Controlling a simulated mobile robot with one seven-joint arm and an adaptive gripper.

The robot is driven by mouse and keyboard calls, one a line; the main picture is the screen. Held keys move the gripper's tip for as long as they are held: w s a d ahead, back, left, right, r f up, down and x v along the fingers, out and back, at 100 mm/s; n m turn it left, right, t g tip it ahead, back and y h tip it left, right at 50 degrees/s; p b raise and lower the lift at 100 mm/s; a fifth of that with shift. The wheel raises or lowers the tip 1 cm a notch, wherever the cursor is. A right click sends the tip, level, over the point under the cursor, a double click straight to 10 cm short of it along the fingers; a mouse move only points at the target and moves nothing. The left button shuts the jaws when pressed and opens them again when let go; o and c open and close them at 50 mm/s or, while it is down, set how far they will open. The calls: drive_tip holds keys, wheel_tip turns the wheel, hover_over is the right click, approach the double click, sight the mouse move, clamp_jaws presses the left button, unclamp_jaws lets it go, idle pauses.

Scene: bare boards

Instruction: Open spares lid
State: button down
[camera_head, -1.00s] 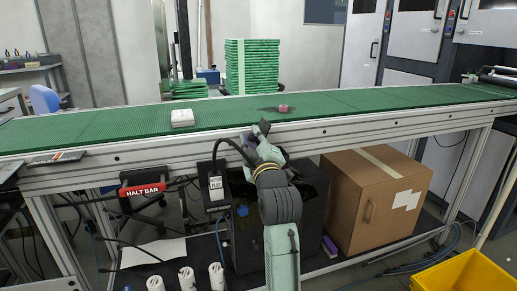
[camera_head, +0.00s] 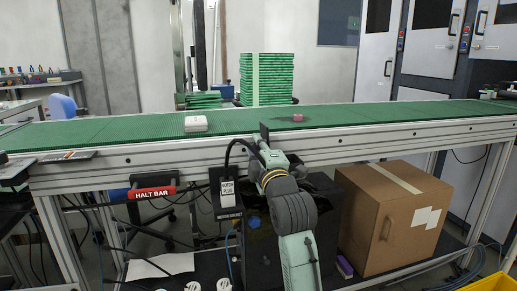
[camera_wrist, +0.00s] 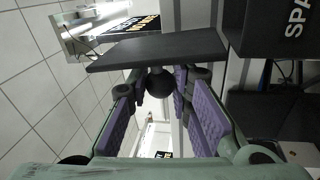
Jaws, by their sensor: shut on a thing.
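The spares lid (camera_wrist: 158,48) is a flat dark panel across the upper middle of the wrist view. Its round black knob (camera_wrist: 158,82) sits between the purple finger pads of my gripper (camera_wrist: 156,88), which is shut on it. The dark spares box (camera_wrist: 275,35), with white letters "SPA" in view, stands at the right of the wrist view. In the head view my gripper (camera_head: 264,148) is at the front edge of the conveyor, above a dark bin (camera_head: 258,262). A small dark plate shows at its tip; I cannot tell if it is the lid. The box's opening is hidden.
The green conveyor (camera_head: 390,111) runs behind my gripper, carrying a white box (camera_head: 196,124) and a pink object (camera_head: 298,118). The "HALT BAR" (camera_head: 153,193) and a labelled plug box (camera_head: 227,194) are to the left. A cardboard box (camera_head: 393,215) stands at right.

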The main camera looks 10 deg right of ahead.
drive_tip(key=c, duration=1.4)
unclamp_jaws()
drive_tip(key=s, duration=0.4)
drive_tip(key=s+f, duration=0.1)
drive_tip(key=s, duration=0.3)
drive_tip(key=s+f, duration=0.1)
drive_tip(key=s, duration=0.2)
drive_tip(key=shift+s+d+f, duration=0.2)
drive_tip(key=shift+s+d, duration=0.1)
drive_tip(key=shift+s, duration=0.1)
